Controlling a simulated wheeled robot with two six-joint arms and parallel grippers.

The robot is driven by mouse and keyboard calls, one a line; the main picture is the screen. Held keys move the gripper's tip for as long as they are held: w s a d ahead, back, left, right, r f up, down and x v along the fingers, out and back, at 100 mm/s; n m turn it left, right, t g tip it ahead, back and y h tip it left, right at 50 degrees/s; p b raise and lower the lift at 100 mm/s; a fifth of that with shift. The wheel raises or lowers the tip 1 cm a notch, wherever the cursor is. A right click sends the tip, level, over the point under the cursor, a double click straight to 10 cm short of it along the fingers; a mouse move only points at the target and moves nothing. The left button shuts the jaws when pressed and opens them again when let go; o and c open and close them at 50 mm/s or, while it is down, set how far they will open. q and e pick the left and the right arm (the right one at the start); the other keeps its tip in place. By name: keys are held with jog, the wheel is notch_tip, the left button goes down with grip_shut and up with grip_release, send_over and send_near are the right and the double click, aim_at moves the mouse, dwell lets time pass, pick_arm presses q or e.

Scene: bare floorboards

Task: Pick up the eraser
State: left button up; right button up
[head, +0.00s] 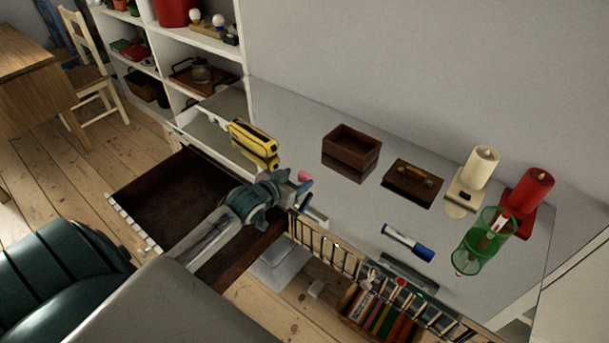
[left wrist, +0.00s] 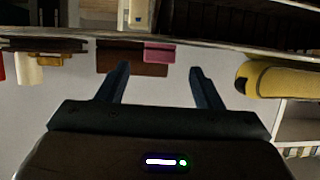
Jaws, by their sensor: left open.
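The eraser looks to be the small pink block (head: 305,177) on the glossy grey top, mostly hidden behind my left gripper in the head view. It also shows in the left wrist view as a pink block (left wrist: 160,52), ahead of the fingers and lined up with the gap between them. My left gripper (head: 302,190) is just on the near side of it, close to the top's front edge. Its two fingers (left wrist: 160,72) are spread with nothing between them. My right gripper is not in view.
On the top are a yellow device (head: 252,138), an open brown box (head: 351,146), a brown handled block (head: 412,182), candles (head: 480,165) (head: 531,188), a green mesh cup (head: 478,243) and a blue-white marker (head: 407,242). An open drawer (head: 172,190) juts out below my left arm.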

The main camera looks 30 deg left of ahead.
aim_at(304, 175)
pick_arm(q)
jog(key=shift+x, duration=1.55)
jog(key=shift+d, duration=0.1)
jog(key=c, duration=1.1)
jog(key=shift+o, duration=0.2)
jog(key=shift+s, duration=0.1)
jog(key=shift+r, duration=0.2)
